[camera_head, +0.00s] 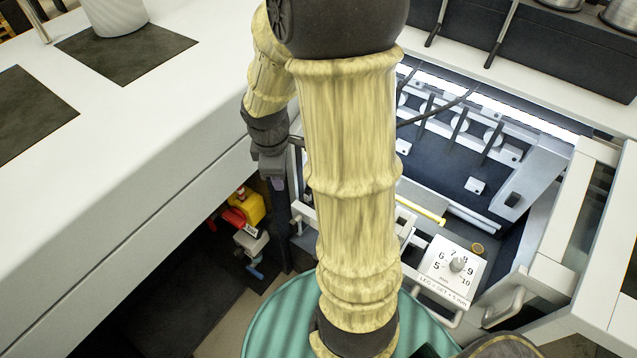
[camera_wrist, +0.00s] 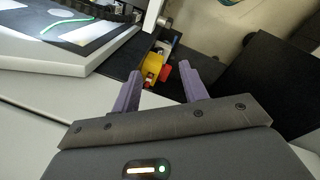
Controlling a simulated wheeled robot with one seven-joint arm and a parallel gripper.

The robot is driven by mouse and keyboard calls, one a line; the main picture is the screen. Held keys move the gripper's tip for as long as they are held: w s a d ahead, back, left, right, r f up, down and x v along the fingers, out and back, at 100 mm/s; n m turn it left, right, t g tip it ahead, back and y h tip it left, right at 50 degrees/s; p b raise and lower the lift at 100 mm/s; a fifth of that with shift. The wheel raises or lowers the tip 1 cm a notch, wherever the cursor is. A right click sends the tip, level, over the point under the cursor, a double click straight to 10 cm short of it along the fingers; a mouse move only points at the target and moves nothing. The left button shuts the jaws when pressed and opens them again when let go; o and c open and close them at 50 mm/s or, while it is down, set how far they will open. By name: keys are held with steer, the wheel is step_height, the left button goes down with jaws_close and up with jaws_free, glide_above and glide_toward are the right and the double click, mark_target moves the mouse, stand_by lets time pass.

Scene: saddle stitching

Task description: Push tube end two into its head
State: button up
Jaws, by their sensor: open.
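My gripper (camera_head: 276,182) is small and partly hidden in the head view, hanging in the gap between the white counter and the machine. In the wrist view its two purple fingers (camera_wrist: 160,66) stand apart with nothing between them that they grip. Dark tube-like lines (camera_head: 440,110) run over the machine's row of heads (camera_head: 490,138) in the head view, behind my arm. I cannot tell which is tube end two or which head is its own.
A yellow and red unit (camera_head: 247,207) sits low beside my gripper; it also shows beyond the fingers in the wrist view (camera_wrist: 153,68). A dial panel (camera_head: 455,268) and frame rails stand at right. The white counter (camera_head: 150,120) fills the left. My arm covers the middle.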

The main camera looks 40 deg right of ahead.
steer(key=w+d+f+n, duration=0.1)
steer(key=w+d+n, duration=0.1)
steer(key=d+n, duration=0.3)
steer(key=w+d+f+n, duration=0.2)
steer(key=d+n, duration=0.4)
steer(key=d, duration=0.1)
steer(key=shift+w+d+g+h, duration=0.15)
steer(key=shift+d+g+h, duration=0.15)
steer(key=shift+g, duration=0.1)
steer(key=f, duration=0.4)
steer(key=d+f+b, duration=0.1)
steer(key=f, duration=0.7)
steer(key=shift+w+d+b, duration=0.25)
steer(key=shift+w+b, duration=0.05)
steer(key=shift+w, duration=0.05)
steer(key=shift+f, duration=0.1)
steer(key=f, duration=0.5)
steer(key=shift+w+d+f, duration=0.1)
steer(key=shift+w+d, duration=0.05)
steer(key=shift+d, duration=0.05)
jaws_close()
